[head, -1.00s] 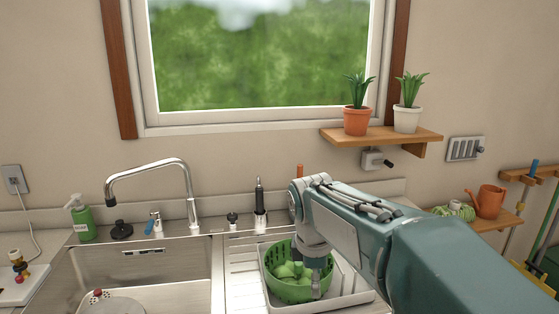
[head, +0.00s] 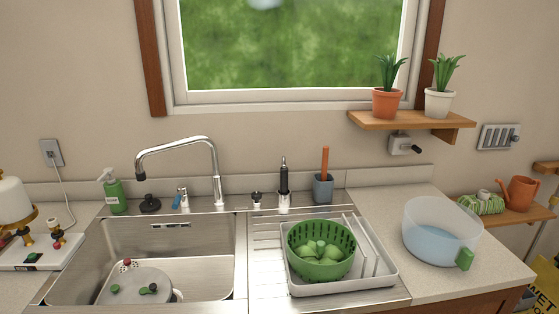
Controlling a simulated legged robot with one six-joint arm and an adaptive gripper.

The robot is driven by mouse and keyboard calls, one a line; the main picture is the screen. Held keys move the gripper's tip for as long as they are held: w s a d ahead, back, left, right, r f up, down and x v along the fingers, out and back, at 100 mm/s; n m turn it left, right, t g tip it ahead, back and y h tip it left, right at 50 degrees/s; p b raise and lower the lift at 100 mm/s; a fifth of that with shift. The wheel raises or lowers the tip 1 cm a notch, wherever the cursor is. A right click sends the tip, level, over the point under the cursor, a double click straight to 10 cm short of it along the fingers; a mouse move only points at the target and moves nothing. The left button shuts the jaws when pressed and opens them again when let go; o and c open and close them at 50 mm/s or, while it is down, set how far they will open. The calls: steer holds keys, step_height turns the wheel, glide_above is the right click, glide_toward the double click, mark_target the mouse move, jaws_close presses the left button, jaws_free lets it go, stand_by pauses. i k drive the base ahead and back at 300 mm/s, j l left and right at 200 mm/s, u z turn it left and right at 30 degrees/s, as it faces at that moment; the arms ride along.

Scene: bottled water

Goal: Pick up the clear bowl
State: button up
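The clear bowl (head: 440,236) stands upright on the counter at the right, to the right of the dish rack. It is translucent with a bluish tint low inside and has a green handle (head: 465,259) at its front right. My gripper is not in view, and nothing touches the bowl.
A white dish rack (head: 345,287) holds a green colander (head: 321,262) with green pieces in it. The sink (head: 205,262) is at the left with a lidded pot in it. A wall shelf (head: 411,121) carries two potted plants. Counter in front of the bowl is clear.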

mark_target(439, 232)
steer(key=u, duration=1.55)
steer(key=k+z, duration=0.1)
steer(key=z, duration=1.8)
steer(key=i+l+z, duration=0.2)
steer(key=i+l+u, duration=0.15)
steer(key=i+l, duration=0.15)
steer(key=i+l+u, duration=0.2)
steer(key=l, duration=0.25)
steer(key=i, duration=0.05)
